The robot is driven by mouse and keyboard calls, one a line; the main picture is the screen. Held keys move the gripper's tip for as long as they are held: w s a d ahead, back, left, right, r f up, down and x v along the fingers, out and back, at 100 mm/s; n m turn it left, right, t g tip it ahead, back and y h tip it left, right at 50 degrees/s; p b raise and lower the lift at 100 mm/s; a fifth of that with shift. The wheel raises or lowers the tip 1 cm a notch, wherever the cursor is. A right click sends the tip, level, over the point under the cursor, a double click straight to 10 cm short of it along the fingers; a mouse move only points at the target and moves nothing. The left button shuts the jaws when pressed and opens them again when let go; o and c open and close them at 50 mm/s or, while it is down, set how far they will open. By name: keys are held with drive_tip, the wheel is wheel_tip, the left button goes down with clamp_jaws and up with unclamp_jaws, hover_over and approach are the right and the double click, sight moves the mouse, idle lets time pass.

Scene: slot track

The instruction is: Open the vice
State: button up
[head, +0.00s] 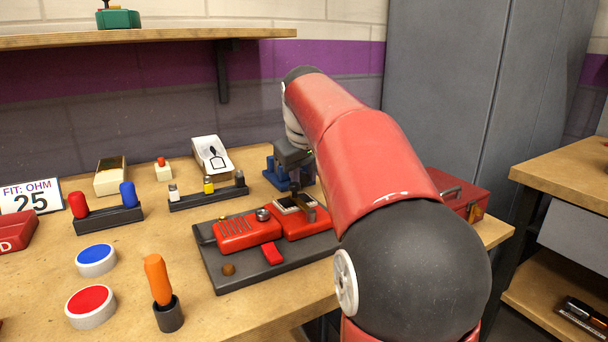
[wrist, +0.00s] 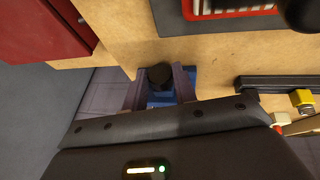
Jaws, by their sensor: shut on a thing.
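The blue vice (head: 274,180) stands on the workbench near the back, partly hidden behind my gripper and arm. My gripper (head: 295,175) is right over it. In the wrist view the two fingers of my gripper (wrist: 160,82) stand on either side of a dark round part (wrist: 159,72), which looks like the vice's knob or handle end. The fingers are shut on it. Blue vice body (wrist: 160,98) shows below and beside that part. How far apart the vice's jaws are cannot be seen.
Left of the vice is a dark rack (head: 208,198) with small coloured pieces. In front is a dark board with red housings (head: 248,234). A red toolbox (head: 458,190) stands to the right. An orange-handled tool (head: 157,280) stands upright at the front.

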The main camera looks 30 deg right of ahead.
drive_tip(key=o, duration=1)
drive_tip(key=shift+c, duration=0.2)
drive_tip(key=shift+r, duration=0.1)
drive_tip(key=p+v, duration=0.1)
drive_tip(key=v, duration=0.6)
drive_tip(key=shift+r, duration=0.35)
drive_tip(key=shift+s, duration=0.15)
